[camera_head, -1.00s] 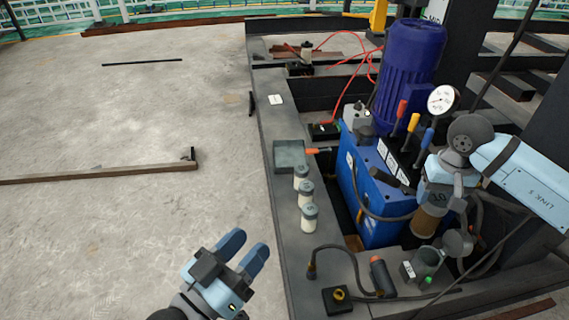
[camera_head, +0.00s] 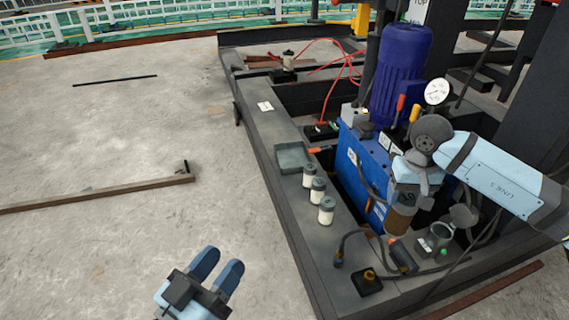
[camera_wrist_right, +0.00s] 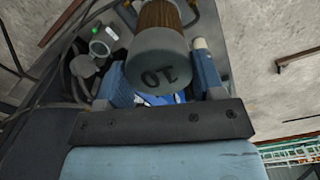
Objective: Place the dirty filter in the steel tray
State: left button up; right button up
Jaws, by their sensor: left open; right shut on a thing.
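The dirty filter (camera_head: 400,220) has a brown pleated body and a grey cap. My right gripper (camera_head: 412,188) is shut on its cap and holds it upright beside the blue power unit, left of the open grey filter cup. In the right wrist view the filter (camera_wrist_right: 160,55) sits between both fingers, with "10" readable on its cap. The steel tray (camera_head: 292,158), shallow, grey and seemingly empty, lies on the frame beam further back and left of the filter. My left gripper (camera_head: 221,264) is open and empty over the concrete floor at the front.
The open cup (camera_head: 437,236), hoses and a black block (camera_head: 366,283) are near the front. A blue motor (camera_head: 402,70) rises behind.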

aim_at(286, 158)
jog(key=j, duration=0.9)
jog(key=i+j, duration=0.3)
jog(key=i+j+z, duration=0.15)
jog(key=j, duration=0.4)
jog(key=i+j+z, duration=0.1)
jog(key=i+j, duration=0.65)
jog(key=i, duration=0.15)
jog(key=i+l, duration=0.1)
jog(key=i, duration=0.55)
jog(key=i+l, duration=0.15)
jog(key=i, duration=0.45)
jog(key=l+z, duration=0.05)
